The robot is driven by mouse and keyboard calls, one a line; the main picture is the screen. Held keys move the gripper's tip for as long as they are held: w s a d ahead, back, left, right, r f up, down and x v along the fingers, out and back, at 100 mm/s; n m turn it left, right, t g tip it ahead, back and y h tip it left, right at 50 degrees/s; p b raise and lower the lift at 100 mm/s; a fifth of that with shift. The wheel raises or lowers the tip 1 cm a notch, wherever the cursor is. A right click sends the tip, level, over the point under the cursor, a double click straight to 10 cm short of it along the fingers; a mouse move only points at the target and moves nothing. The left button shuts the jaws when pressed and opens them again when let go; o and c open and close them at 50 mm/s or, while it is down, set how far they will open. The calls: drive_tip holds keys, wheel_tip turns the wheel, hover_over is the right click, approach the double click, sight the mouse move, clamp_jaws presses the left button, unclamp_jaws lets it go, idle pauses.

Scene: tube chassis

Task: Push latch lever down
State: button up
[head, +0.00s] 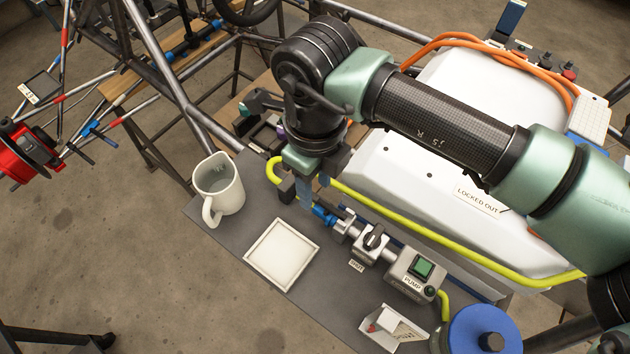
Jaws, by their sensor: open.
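My gripper (305,188) points down over the grey bench top, at the left end of a row of fittings. It is open, and I see nothing between its fingers. A blue coupling (324,214) lies just below and right of the fingers, on the line to a silver fitting (345,226). I cannot tell whether the fingers touch it. A black lever-like knob (374,238) sits on a valve block right of that, with a small tag below it. No part is clearly marked as the latch lever; my gripper and wrist hide some of the area behind the coupling.
A white mug (217,187) and a square white tray (282,254) stand on the bench to the left. A pump box (415,274) with a green switch, a small white holder (390,329) and a blue-topped canister (485,331) are to the right. A yellow-green hose (450,255) runs behind.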

drive_tip(key=shift+f, duration=0.55)
clamp_jaws()
drive_tip(key=shift+w+a+f+g+h+b, duration=0.1)
drive_tip(key=shift+a+f+g+h+b, duration=0.15)
drive_tip(key=shift+f+g+h+b, duration=0.7)
drive_tip(key=shift+r, duration=0.15)
unclamp_jaws()
